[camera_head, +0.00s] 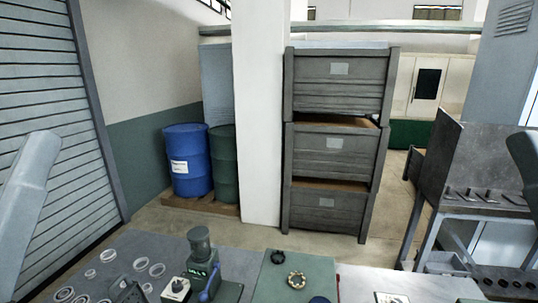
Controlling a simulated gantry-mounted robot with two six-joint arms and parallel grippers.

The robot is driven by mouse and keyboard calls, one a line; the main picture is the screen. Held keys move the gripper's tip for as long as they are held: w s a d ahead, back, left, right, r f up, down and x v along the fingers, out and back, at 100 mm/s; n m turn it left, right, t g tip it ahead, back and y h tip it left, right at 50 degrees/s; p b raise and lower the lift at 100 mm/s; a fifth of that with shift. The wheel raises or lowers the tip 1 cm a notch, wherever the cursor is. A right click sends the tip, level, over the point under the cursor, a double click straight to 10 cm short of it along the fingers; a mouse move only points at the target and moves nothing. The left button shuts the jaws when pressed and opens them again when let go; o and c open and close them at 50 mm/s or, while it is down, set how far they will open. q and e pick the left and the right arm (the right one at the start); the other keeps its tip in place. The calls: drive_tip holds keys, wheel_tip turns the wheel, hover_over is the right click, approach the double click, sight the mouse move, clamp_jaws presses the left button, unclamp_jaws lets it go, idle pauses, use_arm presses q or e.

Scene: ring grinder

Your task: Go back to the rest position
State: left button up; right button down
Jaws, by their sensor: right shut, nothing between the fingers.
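My left arm shows as a pale grey link at the left edge, and its gripper is out of view. My right arm shows as a grey link at the right edge. My right gripper is shut with nothing in it, but its fingertips are hard to make out here. A small green machine (203,259) with a blue handle stands on the grey table (150,242) at the bottom. Several metal rings (157,270) lie to its left.
A stack of grey crates (336,142) stands behind the table, beside a white pillar (262,110). A blue barrel (188,160) and a green barrel (223,167) stand on a pallet. A metal bench (485,175) stands at the right. Floor is clear between crates and bench.

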use_arm(q)
wheel_tip(320, 180, up, 26)
drive_tip(key=p, duration=2.2)
drive_tip(key=shift+f, duration=0.2)
use_arm(e)
wheel_tip(320, 180, up, 26)
drive_tip(key=shift+f, duration=0.2)
use_arm(q)
drive_tip(key=shift+f, duration=0.1)
use_arm(e)
drive_tip(key=shift+f, duration=0.1)
use_arm(q)
wheel_tip(320, 180, down, 35)
drive_tip(key=b, duration=3.4)
drive_tip(key=shift+b, duration=0.3)
use_arm(e)
wheel_tip(320, 180, down, 35)
